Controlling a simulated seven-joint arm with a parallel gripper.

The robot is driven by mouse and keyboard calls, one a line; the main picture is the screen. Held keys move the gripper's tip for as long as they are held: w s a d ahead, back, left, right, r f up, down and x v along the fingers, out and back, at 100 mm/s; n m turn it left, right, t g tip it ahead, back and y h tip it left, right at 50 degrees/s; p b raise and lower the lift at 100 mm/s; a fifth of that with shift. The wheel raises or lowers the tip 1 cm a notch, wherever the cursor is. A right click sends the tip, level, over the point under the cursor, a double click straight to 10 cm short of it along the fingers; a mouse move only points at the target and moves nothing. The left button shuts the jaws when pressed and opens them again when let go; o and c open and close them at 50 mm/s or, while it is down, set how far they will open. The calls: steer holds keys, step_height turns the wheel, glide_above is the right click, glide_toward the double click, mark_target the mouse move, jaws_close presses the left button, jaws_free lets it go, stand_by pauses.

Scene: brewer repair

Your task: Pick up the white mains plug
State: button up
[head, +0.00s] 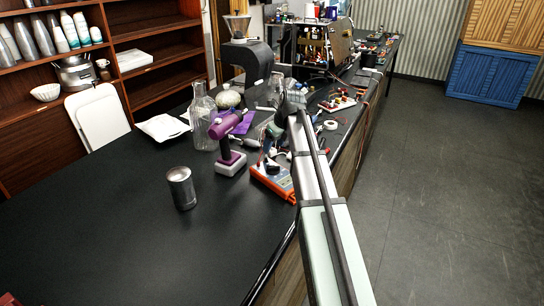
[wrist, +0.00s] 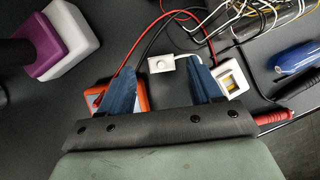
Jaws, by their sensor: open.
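A small white block-shaped piece with a round knob or hole (wrist: 161,64), which looks like the white mains plug, lies on the black bench in the wrist view. My gripper (wrist: 162,68) is open, its two blue fingers on either side of this piece near the tips. I cannot tell how far above it they are. A second white piece with a yellowish window (wrist: 231,79) lies just right of the right finger. In the head view my gripper (head: 284,108) reaches over the cluttered bench, and I cannot make out the plug there.
An orange multimeter (wrist: 140,98) lies partly behind the left finger. A purple and white drill (head: 230,150) stands left of it, beside a glass bottle (head: 203,120). Red, black and white wires (wrist: 232,32) and a blue-handled tool (wrist: 298,57) lie nearby.

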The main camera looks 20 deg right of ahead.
mark_target(272, 150)
steer(key=x, duration=0.4)
steer(key=shift+d, duration=0.1)
steer(key=c, duration=1)
